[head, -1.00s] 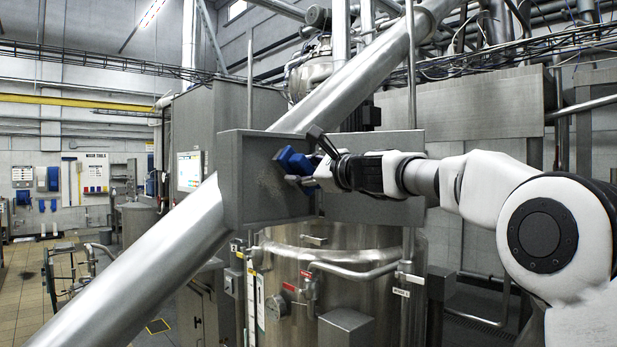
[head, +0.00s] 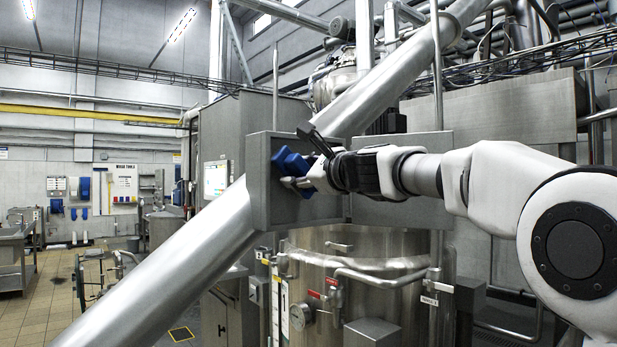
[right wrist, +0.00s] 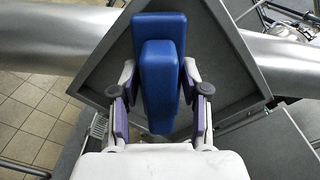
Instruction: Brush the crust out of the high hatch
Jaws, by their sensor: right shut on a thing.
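My right gripper (head: 308,178) is shut on a blue brush (head: 291,163), seen in the head view in front of a grey box-shaped housing (head: 262,190) high on the steel mixer. In the right wrist view the brush (right wrist: 160,85) sits between the two fingers, its blue block pointing away from me over the flat grey face of the housing (right wrist: 225,85). I cannot tell whether the brush touches that face. No crust can be made out; the brush and gripper cover part of the housing. My left gripper is not in view.
A thick slanted steel pipe (head: 165,275) crosses in front of the mixer and passes close to the housing. The steel mixer vessel (head: 365,290) with pipes and valves stands below. Tiled floor (head: 45,310) is open at the left.

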